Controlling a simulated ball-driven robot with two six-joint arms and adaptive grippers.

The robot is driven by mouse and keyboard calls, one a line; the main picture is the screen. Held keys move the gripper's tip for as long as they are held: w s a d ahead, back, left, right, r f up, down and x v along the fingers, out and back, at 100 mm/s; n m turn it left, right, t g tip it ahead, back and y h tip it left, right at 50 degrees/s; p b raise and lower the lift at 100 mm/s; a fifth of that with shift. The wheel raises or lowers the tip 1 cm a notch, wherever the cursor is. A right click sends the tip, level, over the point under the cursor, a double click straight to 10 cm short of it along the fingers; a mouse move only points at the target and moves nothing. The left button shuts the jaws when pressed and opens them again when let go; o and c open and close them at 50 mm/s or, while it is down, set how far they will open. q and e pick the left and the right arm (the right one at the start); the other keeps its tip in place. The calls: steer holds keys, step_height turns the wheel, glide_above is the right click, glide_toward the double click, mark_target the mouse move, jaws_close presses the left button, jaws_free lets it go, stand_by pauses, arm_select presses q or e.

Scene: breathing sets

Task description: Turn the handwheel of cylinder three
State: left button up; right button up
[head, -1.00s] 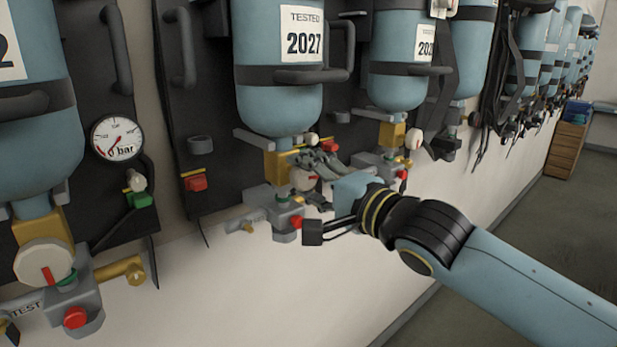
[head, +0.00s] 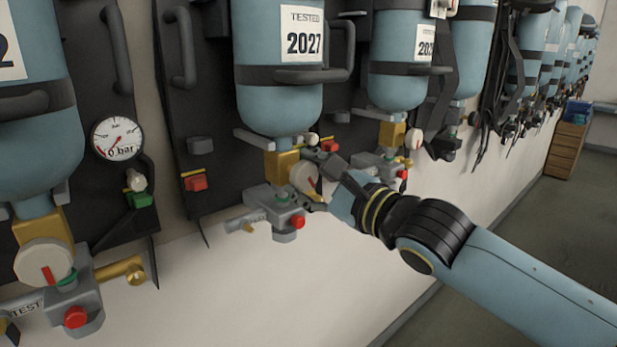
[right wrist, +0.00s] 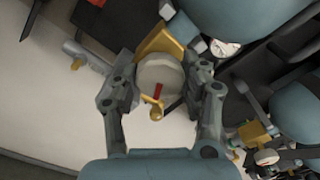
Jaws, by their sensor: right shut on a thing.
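A blue cylinder (head: 280,100) with a "TESTED 2027" label hangs upside down on the wall rack; no number three is readable on it. Below its brass valve (head: 282,165) is a pale round handwheel (head: 303,178) with a red mark. My right gripper (head: 316,170) is shut on this handwheel from the right. In the right wrist view the handwheel (right wrist: 163,73) sits between the two fingers, with its red mark near the centre. A small brass part (right wrist: 153,106) shows just in front of it. My left gripper is not in view.
A grey block with a red knob (head: 298,222) lies just below the handwheel. A neighbouring set at the left has its own handwheel (head: 44,262) and a gauge (head: 117,138). More cylinders (head: 396,85) line the wall to the right. The floor at the right is clear.

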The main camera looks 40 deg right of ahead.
steer(key=shift+f+m, duration=0.1)
steer(key=shift+m, duration=0.4)
steer(key=o, duration=1.2)
steer(key=shift+c, duration=0.2)
